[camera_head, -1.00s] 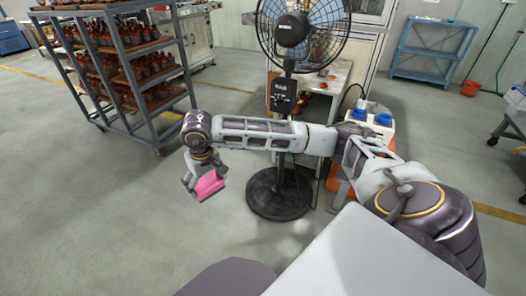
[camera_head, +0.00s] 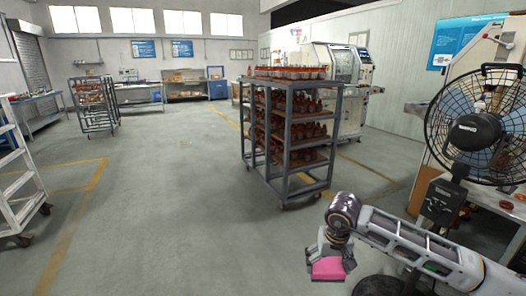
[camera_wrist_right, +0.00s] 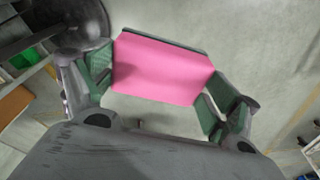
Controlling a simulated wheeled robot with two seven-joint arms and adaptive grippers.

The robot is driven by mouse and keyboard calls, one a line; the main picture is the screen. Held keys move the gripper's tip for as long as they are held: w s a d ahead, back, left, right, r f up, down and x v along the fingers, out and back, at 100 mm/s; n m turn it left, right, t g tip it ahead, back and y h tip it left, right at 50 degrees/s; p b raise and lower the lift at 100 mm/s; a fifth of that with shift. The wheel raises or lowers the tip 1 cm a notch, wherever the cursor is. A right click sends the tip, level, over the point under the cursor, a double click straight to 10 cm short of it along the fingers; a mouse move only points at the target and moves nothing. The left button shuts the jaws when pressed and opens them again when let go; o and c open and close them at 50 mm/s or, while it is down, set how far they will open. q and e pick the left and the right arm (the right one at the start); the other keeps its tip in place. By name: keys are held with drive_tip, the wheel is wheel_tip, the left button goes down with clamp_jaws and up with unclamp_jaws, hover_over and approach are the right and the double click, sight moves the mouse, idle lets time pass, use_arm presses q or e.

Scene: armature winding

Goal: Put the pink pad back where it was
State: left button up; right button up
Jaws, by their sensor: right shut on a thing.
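The pink pad (camera_head: 327,269) is a flat pink block held low in my right gripper (camera_head: 326,262), at the bottom right of the head view. In the right wrist view the pad (camera_wrist_right: 160,70) spans between the two green-lined fingers of my right gripper (camera_wrist_right: 160,85), which are shut on its two ends. Bare floor shows beyond the pad. My left gripper does not show in the head view.
A grey rack (camera_head: 287,130) with several shelves of orange-brown parts stands beyond my right arm. A black pedestal fan (camera_head: 475,130) stands at the right, close to that arm. A white wheeled frame (camera_head: 20,180) stands at left. The floor between is clear.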

drive_tip(key=shift+d+f+m, duration=0.3)
drive_tip(key=shift+f, duration=0.4)
drive_tip(key=a+r+n, duration=0.1)
drive_tip(key=a+n, duration=0.1)
drive_tip(key=a, duration=1.4)
drive_tip(key=shift+r, duration=0.25)
drive_tip(key=shift+f, duration=0.1)
